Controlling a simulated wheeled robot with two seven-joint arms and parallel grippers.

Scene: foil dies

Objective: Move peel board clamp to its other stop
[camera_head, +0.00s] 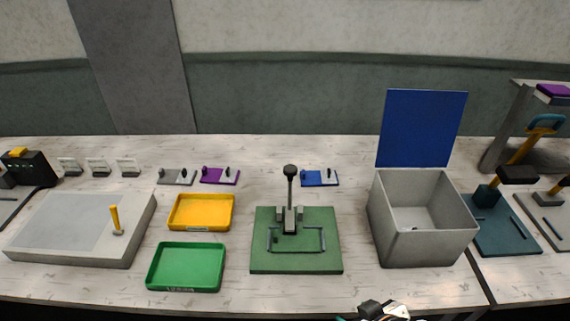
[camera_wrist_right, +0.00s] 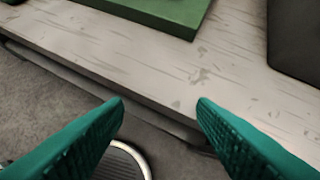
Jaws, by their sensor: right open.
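A wide grey board (camera_head: 62,228) lies at the left of the bench, with a paler panel on top. A yellow upright handle (camera_head: 115,219) stands near its right edge. A green base (camera_head: 295,262) at the centre carries a grey block and an upright lever (camera_head: 290,190) with a black knob. No label tells which is the peel board clamp. My right gripper (camera_wrist_right: 160,104) is open and empty in the wrist view, its teal fingers apart near the bench's front edge; the green base shows ahead of it. In the head view only part of my right wrist shows at the bottom. My left gripper is out of view.
A yellow tray (camera_head: 201,225) and a green tray (camera_head: 186,288) lie between board and base. A grey bin (camera_head: 420,255) with a raised blue lid (camera_head: 421,128) stands right of the base. A teal fixture (camera_head: 505,243) stands farther right. The bench's front centre is clear.

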